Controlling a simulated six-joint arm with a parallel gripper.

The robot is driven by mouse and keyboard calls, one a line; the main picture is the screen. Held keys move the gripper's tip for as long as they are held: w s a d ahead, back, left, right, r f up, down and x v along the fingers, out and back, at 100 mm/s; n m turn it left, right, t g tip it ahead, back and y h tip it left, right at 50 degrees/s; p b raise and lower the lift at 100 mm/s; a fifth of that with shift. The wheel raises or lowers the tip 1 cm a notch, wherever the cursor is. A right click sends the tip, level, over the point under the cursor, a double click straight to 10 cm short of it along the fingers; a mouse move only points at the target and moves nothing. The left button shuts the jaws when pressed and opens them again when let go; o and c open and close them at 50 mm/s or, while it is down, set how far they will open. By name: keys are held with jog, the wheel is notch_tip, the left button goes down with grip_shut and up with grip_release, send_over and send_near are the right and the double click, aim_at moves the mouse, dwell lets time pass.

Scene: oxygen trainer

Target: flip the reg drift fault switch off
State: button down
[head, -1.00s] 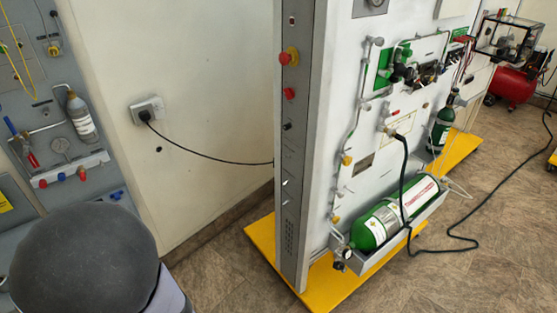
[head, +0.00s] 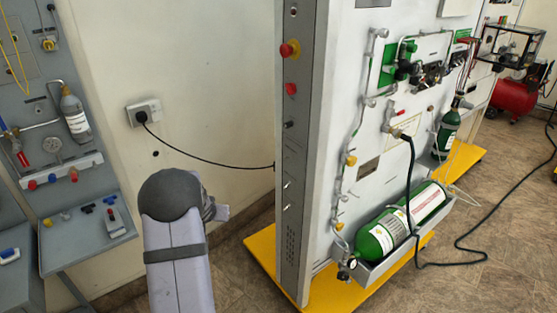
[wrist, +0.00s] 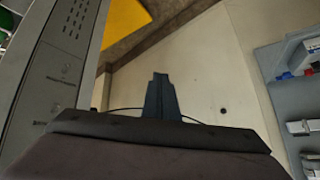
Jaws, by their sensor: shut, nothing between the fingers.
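The narrow grey side panel (head: 299,150) of the trainer carries a column of controls. Two small toggle switches sit low on it, an upper one (head: 287,185) and a lower one (head: 286,207). Their labels are too small to read, so I cannot tell which is reg drift. In the wrist view the panel (wrist: 32,85) runs along the left, with small labelled controls. My gripper (wrist: 160,77) is shut and empty, in front of the cream wall and apart from the panel, to its right in that view. In the head view my arm hides the fingers.
A red mushroom button (head: 288,50) and a red knob (head: 291,89) sit higher on the panel. A black cable (head: 205,158) runs from the wall socket (head: 144,112) to the panel. The yellow base (head: 262,250) juts out below. A grey trainer (head: 50,100) stands at the left.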

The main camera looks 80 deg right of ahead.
jog(key=s+d+r+g+h, duration=0.4)
jog(key=s+d+r, duration=0.3)
jog(key=d+r, duration=0.3)
jog(key=s+a+r+n+g+h, duration=0.1)
jog(key=s+a+r+n+g, duration=0.1)
jog(key=s+r+g, duration=0.3)
jog(key=s+r+n, duration=0.1)
jog(key=s, duration=0.2)
jog(key=shift+r+n+g, duration=0.3)
jog(key=shift+d, duration=0.1)
jog(key=shift+p+x, duration=1.2)
jog(key=shift+x, duration=3.7)
